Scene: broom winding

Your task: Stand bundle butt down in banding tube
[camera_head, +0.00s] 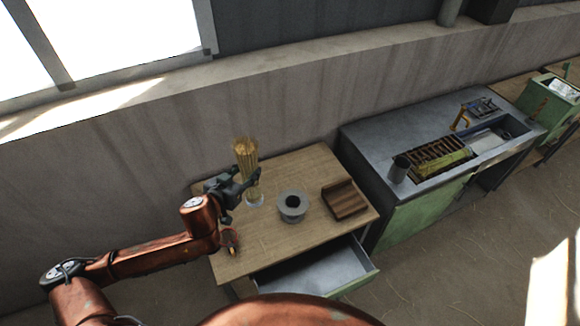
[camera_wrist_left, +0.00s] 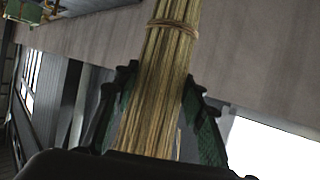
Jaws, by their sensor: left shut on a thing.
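The straw bundle (camera_head: 245,155) is upright above the back left of the wooden table in the head view. My left gripper (camera_head: 246,180) is shut on its middle. In the left wrist view the bundle (camera_wrist_left: 160,85) lies between both fingers of the left gripper (camera_wrist_left: 158,100), with a twine band around it. A pale, clear-looking round tube (camera_head: 255,202) stands on the table just below the gripper, under the bundle. The gripper partly hides the bundle's lower end, so I cannot tell whether it is inside the tube. My right gripper is not in view.
A green cabinet with a grey top (camera_head: 372,135) stands to the right, holding a dark cup (camera_head: 399,169).

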